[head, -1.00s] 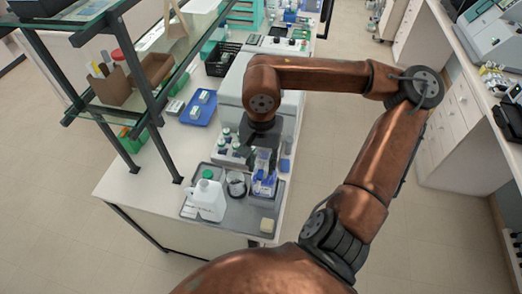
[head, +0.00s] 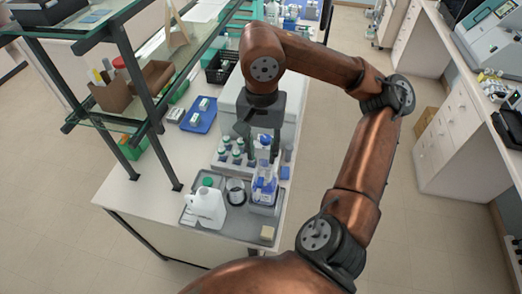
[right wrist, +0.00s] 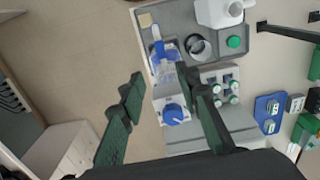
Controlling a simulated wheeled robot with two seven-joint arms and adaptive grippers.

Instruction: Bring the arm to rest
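My right gripper (head: 261,146) hangs above the bench, over the area between the rack of green-capped bottles (head: 236,153) and a clear container with blue parts (head: 264,188). In the right wrist view its two dark fingers (right wrist: 158,88) are spread apart with nothing between them, and the container with blue parts (right wrist: 165,50) lies beyond the fingertips. My right arm is bent and comes in from the lower right. My left gripper is in neither view.
A grey tray (head: 235,228) at the bench's near end holds a white bottle (head: 208,207), a beaker (head: 235,189) and a pale block (head: 267,233). A glass-shelved rack (head: 108,118) stands left. A blue tray (head: 199,115) lies behind. Open floor lies to the right.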

